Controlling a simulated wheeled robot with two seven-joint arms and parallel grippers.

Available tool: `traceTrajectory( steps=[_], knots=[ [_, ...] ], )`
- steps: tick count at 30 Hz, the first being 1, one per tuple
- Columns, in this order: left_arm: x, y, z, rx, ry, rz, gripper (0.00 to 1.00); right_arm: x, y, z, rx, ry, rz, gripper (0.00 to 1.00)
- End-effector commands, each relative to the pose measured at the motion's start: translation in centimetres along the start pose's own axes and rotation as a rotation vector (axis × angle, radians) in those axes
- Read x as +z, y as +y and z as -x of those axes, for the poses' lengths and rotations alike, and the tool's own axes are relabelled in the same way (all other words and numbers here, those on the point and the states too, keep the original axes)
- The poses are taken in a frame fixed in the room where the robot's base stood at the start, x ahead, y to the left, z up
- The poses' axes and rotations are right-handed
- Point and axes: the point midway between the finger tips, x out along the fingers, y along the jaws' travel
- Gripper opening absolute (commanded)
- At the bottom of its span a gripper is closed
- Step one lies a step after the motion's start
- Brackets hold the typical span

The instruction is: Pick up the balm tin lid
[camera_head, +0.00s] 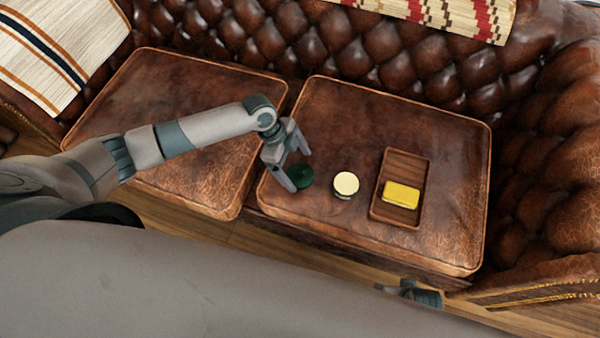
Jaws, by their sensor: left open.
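A dark green round lid (303,176), which looks like the balm tin lid, lies on the right seat cushion of the brown leather sofa. My left gripper (299,169) is open, with its fingers right at the lid. One finger covers the lid's left edge in the picture, and I cannot tell whether it touches. A round tin with a pale cream top (346,184) stands to the right of the lid, apart from it. A small grey and teal part of my right arm shows at the bottom right, too hidden to read its jaws.
A wooden tray (411,166) holding a yellow block (401,194) lies right of the tin. The tufted backrest (385,40) rises behind. The left seat cushion (150,85) is bare under my left arm. Free leather lies behind the tin.

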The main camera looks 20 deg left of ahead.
Motion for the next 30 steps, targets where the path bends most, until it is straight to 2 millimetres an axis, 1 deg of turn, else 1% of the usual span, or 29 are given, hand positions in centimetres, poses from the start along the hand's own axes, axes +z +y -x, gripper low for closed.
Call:
traceTrajectory(
  steps=[1, 3, 6, 21, 22, 23, 24, 27, 30],
  knots=[
    [-0.1, 0.1, -0.7, 0.002, 0.002, 0.000, 0.90, 0.1, 0.0, -0.1, 0.000, -0.001, 0.000, 0.69],
    [0.0, 0.0, -1.5, 0.001, 0.002, 0.001, 0.90, 0.2, 0.0, -0.2, 0.000, -0.004, 0.000, 0.69],
    [0.0, 0.0, -2.1, 0.000, 0.001, 0.001, 0.90, 0.2, 0.0, -0.2, 0.000, -0.006, 0.000, 0.69],
    [0.0, 0.0, -2.3, 0.000, 0.001, 0.000, 0.90, -0.1, 0.0, 0.1, 0.000, 0.000, 0.000, 0.69],
    [0.0, 0.0, -2.3, 0.000, 0.001, 0.000, 0.85, -0.1, 0.0, 0.1, 0.000, 0.000, 0.000, 0.69],
    [0.0, 0.0, -2.2, 0.000, 0.001, 0.000, 0.78, -0.1, 0.0, 0.1, 0.000, 0.000, 0.000, 0.69],
    [0.0, 0.0, -2.2, 0.000, 0.001, 0.000, 0.68, -0.1, 0.0, 0.1, 0.000, 0.000, 0.000, 0.69],
    [0.0, 0.0, -2.2, 0.000, 0.001, 0.000, 0.47, -0.1, 0.0, 0.1, 0.000, 0.000, 0.000, 0.69],
    [0.0, 0.0, -2.2, 0.000, 0.001, 0.000, 0.46, -0.1, 0.0, 0.1, 0.000, 0.000, 0.000, 0.69]
  ],
)
